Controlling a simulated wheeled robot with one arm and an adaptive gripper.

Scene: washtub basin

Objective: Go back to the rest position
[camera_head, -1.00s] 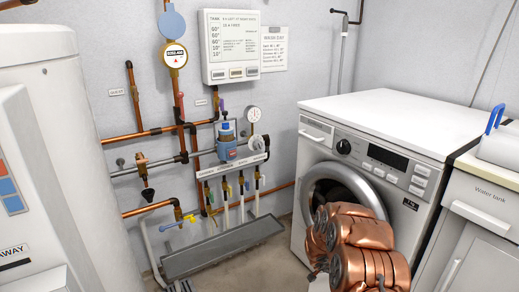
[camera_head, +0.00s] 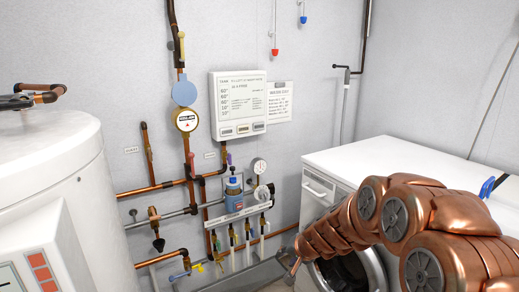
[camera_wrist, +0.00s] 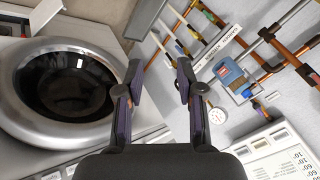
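My gripper (camera_wrist: 159,78) is open in the wrist view, its two dark fingers apart with nothing between them. In the head view my copper-coloured arm reaches in from the lower right, and my gripper (camera_head: 290,266) is small at its end, in front of the pipes' lower right side. The white washing machine (camera_head: 340,165) stands behind my arm, which covers much of its front. Its round door (camera_wrist: 68,88) fills the left of the wrist view.
Copper pipes (camera_head: 150,189) with valves and gauges run along the wall. A white control box (camera_head: 238,105) hangs above them. A large white tank (camera_head: 50,150) stands at left. The washing machine and pipes are close around my gripper.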

